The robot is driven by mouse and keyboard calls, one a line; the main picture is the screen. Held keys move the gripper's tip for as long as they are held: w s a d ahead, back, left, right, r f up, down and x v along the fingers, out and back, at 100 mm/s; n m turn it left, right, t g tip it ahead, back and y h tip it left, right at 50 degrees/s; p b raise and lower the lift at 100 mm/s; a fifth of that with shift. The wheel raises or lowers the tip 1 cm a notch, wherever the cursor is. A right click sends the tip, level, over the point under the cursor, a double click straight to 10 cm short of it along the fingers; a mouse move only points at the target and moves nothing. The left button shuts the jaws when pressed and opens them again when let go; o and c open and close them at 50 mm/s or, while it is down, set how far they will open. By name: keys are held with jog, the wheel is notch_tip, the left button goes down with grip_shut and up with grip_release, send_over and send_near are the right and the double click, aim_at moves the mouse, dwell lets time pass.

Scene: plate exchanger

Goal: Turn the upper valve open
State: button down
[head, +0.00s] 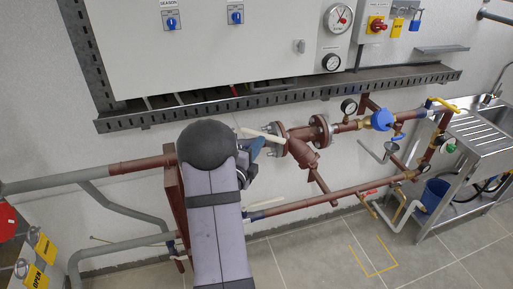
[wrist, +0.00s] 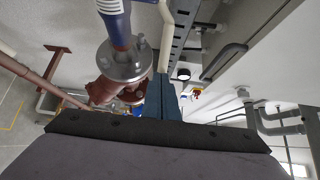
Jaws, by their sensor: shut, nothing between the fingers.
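The upper valve's cream lever (head: 262,134) shows just right of my arm in the head view, beside a brown flange (head: 280,138). In the wrist view the lever (wrist: 168,30) runs roughly alongside the blue-sleeved upper pipe (wrist: 117,25), its lower end near my fingertips. The valve body is mostly hidden by my arm in the head view. My gripper (head: 256,147) has blue fingers, shut and empty, close to the lever; it also shows in the wrist view (wrist: 162,82). I cannot tell whether the fingers touch the lever.
A dark slotted cable tray (head: 290,98) runs above the upper pipe under a white cabinet (head: 200,60). A brown strainer (head: 304,154) sits right of the gripper. Floor below is mostly clear.

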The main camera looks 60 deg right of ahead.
jog(key=d+n+t+b, duration=0.1)
jog(key=d+t+b, duration=0.1)
jog(key=d+n+t+y+b, duration=0.1)
jog(key=d+n+t+b, duration=0.1)
jog(key=t, duration=0.1)
jog(key=s+d+n+t+y+b, duration=0.1)
jog(key=d+n+t+b, duration=0.1)
jog(key=b, duration=0.1)
jog(key=shift+t, duration=0.4)
jog(key=shift+w+d+y, duration=0.2)
jog(key=shift+d+y, duration=0.1)
jog(key=b+x, duration=0.1)
jog(key=x, duration=0.1)
jog(key=shift+d, duration=0.45)
jog(key=shift+r, duration=0.15)
jog(key=shift+s, duration=0.15)
jog(key=b, duration=0.3)
send_near(269, 134)
jog(key=s+d, duration=0.1)
jog(key=s+d+f, duration=0.1)
jog(key=s, duration=0.1)
jog(key=shift+s+d, duration=0.2)
jog(key=shift+d, duration=0.1)
